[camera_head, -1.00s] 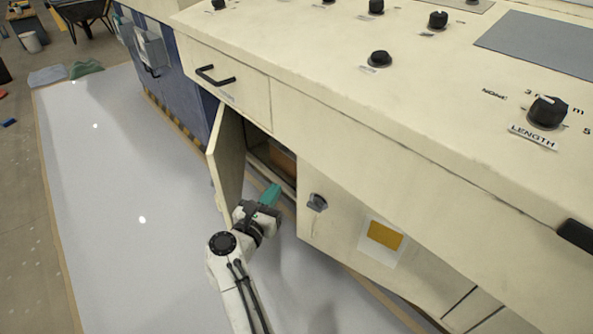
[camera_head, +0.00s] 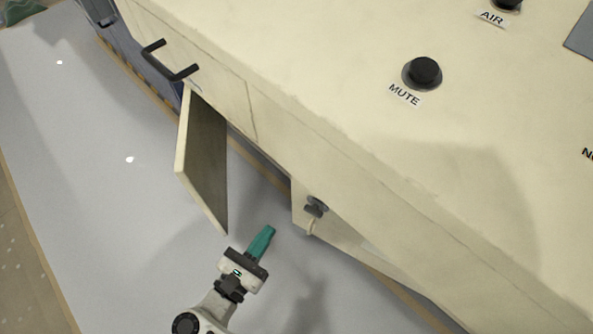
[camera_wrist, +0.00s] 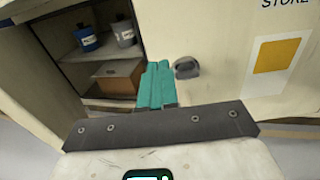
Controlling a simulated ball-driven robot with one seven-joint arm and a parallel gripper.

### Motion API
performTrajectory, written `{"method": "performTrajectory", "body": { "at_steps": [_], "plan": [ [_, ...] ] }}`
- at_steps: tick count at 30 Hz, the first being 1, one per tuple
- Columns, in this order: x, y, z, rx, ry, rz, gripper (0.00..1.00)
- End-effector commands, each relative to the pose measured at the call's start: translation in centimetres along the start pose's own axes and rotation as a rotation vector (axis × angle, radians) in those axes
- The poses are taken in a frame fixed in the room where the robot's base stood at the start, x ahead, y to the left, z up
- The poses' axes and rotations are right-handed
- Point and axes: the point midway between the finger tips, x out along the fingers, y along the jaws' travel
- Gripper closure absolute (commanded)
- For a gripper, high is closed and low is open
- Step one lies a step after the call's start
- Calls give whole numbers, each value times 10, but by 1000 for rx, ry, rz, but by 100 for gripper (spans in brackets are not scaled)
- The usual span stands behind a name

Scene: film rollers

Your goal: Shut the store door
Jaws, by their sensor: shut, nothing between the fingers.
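The cream store door (camera_head: 203,160) stands open in the head view, swung out from the cabinet at the left of its opening. At the left of the wrist view the open door (camera_wrist: 35,90) shows its inner face. My gripper (camera_head: 268,232) has teal fingers, shut and empty, in front of the opening and to the right of the door's free edge, apart from it. In the wrist view the fingers (camera_wrist: 157,75) point toward the cabinet, just left of a grey latch knob (camera_wrist: 187,67) on the neighbouring panel. The knob also shows in the head view (camera_head: 315,207).
Inside the cupboard are a blue can (camera_wrist: 86,38), a grey can (camera_wrist: 123,32) and a brown box (camera_wrist: 118,76). The counter (camera_head: 330,110) overhangs above. A drawer handle (camera_head: 170,62) juts out above the door. The pale floor (camera_head: 90,180) left of the door is clear.

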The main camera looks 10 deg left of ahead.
Motion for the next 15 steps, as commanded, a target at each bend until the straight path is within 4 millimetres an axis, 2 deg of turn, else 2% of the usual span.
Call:
{"method": "performTrajectory", "body": {
  "at_steps": [5, 15],
  "plan": [
    [23, -1, -1, 1, 0, -5, 100],
    [90, 0, -1, 2, 0, -4, 100]
  ]
}}
